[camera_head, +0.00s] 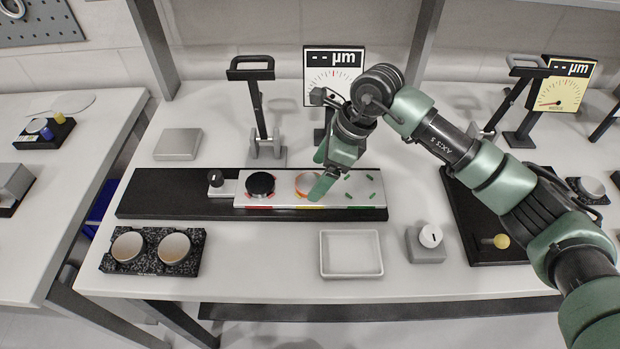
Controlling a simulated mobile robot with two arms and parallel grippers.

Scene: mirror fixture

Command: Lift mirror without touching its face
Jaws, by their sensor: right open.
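My right gripper (321,172) is open and empty. It hangs low over the white fixture plate (285,201), above its middle seat. An orange-toned disc (303,184), which looks like a mirror, sits in that seat, partly hidden by a green finger. I cannot tell whether the finger touches it. A black round piece (260,184) sits in the seat to the left, between red marks. The right seat, with green pads, looks empty. Two round mirrors, a left one (128,246) and a right one (174,248), rest on a speckled black block at the front left.
A white tray (351,254) and a grey block with a white knob (430,237) stand in front of the black rail (150,196). A lever stand (262,115) and a µm gauge (333,70) stand behind. A dark plate lies at the right, beneath my arm.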

